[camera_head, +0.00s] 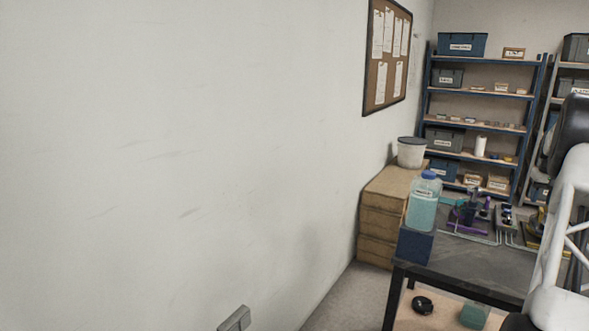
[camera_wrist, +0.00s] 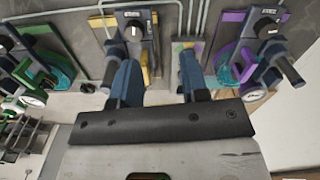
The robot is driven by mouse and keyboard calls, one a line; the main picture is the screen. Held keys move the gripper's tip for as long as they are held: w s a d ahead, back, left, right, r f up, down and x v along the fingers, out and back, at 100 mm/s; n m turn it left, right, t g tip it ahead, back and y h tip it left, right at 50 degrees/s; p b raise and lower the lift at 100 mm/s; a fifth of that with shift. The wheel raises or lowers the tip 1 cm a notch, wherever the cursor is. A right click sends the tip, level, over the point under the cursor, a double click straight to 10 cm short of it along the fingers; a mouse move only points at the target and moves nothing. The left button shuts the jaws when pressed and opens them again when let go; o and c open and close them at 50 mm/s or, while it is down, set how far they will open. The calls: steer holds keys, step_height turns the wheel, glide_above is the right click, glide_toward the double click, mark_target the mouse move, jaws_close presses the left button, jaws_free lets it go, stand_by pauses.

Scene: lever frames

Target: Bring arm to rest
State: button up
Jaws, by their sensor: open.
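In the wrist view my gripper (camera_wrist: 157,62) has its two dark blue fingers spread apart with nothing between them. Beyond the fingertips are lever fixtures: one with yellow parts (camera_wrist: 134,24) near the left finger, a purple one (camera_wrist: 266,28) to the right and a green one (camera_wrist: 20,72) to the left. The fingers partly cover the yellow one, and I cannot tell the gap to it. In the head view my white arm stands at the right edge, and my gripper is out of sight there. The purple fixture also shows on the table (camera_head: 440,250).
A bottle of pale blue liquid (camera_head: 423,204) stands on a dark blue block (camera_head: 415,246) at the table's left corner. Stacked cardboard boxes (camera_head: 379,222) with a white bucket (camera_head: 411,152) stand by the wall. Shelves (camera_head: 487,95) stand behind. A round black object (camera_head: 422,305) lies below the table.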

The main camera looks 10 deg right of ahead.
steer(key=w+a+r+n, duration=0.1)
steer(key=a+r, duration=0.3)
steer(key=a, duration=0.8)
steer(key=w+a+r+n, duration=0.1)
steer(key=a+r, duration=0.3)
steer(key=a, duration=0.8)
steer(key=w+a+r, duration=0.1)
steer(key=a+r, duration=0.3)
steer(key=a, duration=0.8)
steer(key=s+a+r+n+t, duration=0.1)
steer(key=s+a, duration=0.4)
steer(key=a, duration=0.7)
steer(key=s+a+n, duration=0.1)
steer(key=s+a, duration=0.3)
steer(key=a, duration=0.8)
steer(key=s+a+f+n, duration=0.1)
steer(key=s+a+f, duration=0.2)
steer(key=s+a, duration=0.4)
steer(key=s+a+f+n+t, duration=0.1)
steer(key=s+a+f, duration=0.3)
steer(key=s+a, duration=0.4)
steer(key=s+a+f+n, duration=0.1)
steer(key=s+a+f, duration=0.3)
steer(key=s+a, duration=0.4)
steer(key=s, duration=0.4)
steer(key=shift+s, duration=0.4)
